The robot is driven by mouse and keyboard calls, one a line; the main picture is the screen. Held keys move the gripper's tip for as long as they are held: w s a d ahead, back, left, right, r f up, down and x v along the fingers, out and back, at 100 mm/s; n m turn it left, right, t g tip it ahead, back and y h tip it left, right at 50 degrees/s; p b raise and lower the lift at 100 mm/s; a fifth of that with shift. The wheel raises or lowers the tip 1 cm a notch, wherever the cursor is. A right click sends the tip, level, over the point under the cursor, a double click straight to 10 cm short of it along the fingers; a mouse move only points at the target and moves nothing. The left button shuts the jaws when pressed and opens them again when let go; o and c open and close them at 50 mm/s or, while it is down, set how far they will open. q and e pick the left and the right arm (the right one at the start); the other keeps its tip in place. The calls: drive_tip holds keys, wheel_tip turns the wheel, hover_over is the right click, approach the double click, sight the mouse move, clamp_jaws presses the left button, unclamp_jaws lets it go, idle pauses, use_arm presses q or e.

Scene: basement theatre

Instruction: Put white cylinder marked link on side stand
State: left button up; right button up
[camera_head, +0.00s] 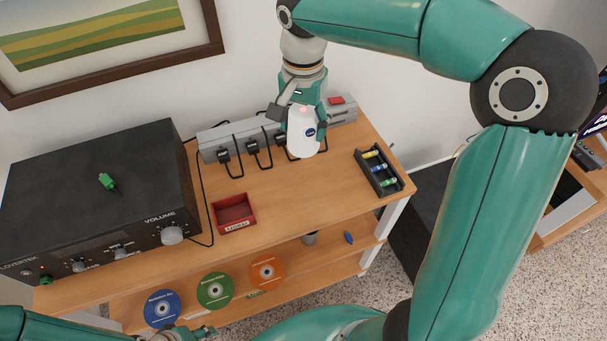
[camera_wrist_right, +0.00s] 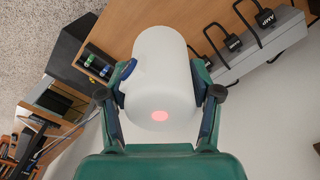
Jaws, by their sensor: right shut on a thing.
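The white cylinder (camera_head: 302,135) has a dark round mark on its side and a glowing pink spot on top. My right gripper (camera_head: 300,112) is shut on it from above, near the back of the wooden table (camera_head: 290,195), in front of the power strip. I cannot tell whether its base touches the tabletop. In the right wrist view the cylinder (camera_wrist_right: 163,70) sits between both fingers. My left gripper (camera_head: 192,332) is partly visible at the bottom edge; its jaws are unclear.
A grey power strip (camera_head: 215,140) with plugs and cables runs along the wall. A black amplifier (camera_head: 95,190) fills the table's left. A red tray (camera_head: 233,213) and a black battery holder (camera_head: 379,172) lie on the table. A dark box (camera_head: 420,215) stands right of it.

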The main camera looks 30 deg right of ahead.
sight(309, 145)
drive_tip(key=shift+s+d+f, duration=0.1)
drive_tip(key=shift+d+f, duration=0.05)
drive_tip(key=shift+f, duration=2.8)
drive_tip(key=shift+s+d+f, duration=0.15)
drive_tip(key=shift+f, duration=2.75)
drive_tip(key=shift+s+d+f, duration=0.1)
drive_tip(key=shift+d+f, duration=0.05)
drive_tip(key=shift+f, duration=2.8)
drive_tip(key=o, duration=1.3)
drive_tip(key=shift+c, duration=0.2)
wheel_tip(309, 145, up, 12)
drive_tip(key=shift+r, duration=0.1)
